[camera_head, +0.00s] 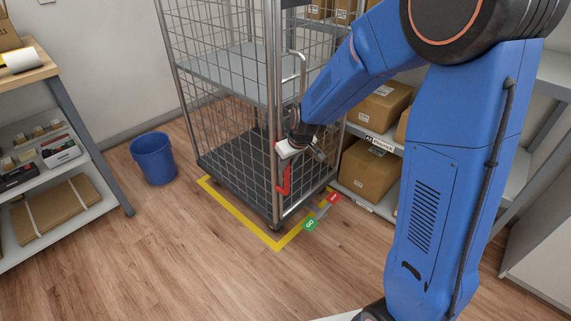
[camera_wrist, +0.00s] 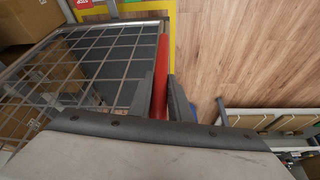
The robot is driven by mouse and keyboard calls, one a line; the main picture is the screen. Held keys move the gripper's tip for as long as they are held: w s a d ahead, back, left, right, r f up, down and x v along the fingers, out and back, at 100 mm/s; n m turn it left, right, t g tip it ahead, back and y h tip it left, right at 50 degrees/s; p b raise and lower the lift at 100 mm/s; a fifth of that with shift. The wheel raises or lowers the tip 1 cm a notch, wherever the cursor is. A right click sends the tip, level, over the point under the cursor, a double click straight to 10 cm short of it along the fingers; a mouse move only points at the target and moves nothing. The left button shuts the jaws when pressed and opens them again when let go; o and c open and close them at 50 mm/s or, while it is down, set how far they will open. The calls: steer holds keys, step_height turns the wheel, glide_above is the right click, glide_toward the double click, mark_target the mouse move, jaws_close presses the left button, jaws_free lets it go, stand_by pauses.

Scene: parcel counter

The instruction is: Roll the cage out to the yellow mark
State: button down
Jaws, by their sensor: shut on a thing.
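The cage (camera_head: 230,112), a grey wire-mesh roll cage with a dark base, stands upright in the middle of the head view. The yellow mark (camera_head: 240,220) is a taped outline on the floor; its visible lines run along the near sides of the cage base, and the rest is hidden behind it. A red handle (camera_head: 283,180) is on the cage's near corner. My gripper (camera_head: 292,149) is at that corner. In the wrist view, my gripper (camera_wrist: 164,98) has its dark fingers on both sides of the red handle (camera_wrist: 161,65), shut on it.
A blue bin (camera_head: 153,158) stands left of the cage. A shelf bench (camera_head: 60,140) is at the left, and a rack with cardboard boxes (camera_head: 369,168) is close on the right. A green and red label (camera_head: 311,224) lies by the mark. The front floor is clear.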

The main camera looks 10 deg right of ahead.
steer(key=shift+s+d, duration=0.1)
steer(key=shift+s, duration=0.15)
steer(key=c, duration=1.6)
jaws_free()
steer(key=shift+d, duration=0.1)
steer(key=shift+c, duration=0.2)
steer(key=v, duration=1.7)
steer(key=shift+r, duration=0.25)
steer(key=s+d+r+m+h, duration=0.1)
steer(key=s+d, duration=0.4)
steer(key=s, duration=0.9)
steer(key=s+d+r+m+h, duration=0.1)
steer(key=s+d+m, duration=0.3)
steer(key=s, duration=1)
steer(key=shift+d+t, duration=0.3)
steer(key=shift+d, duration=0.5)
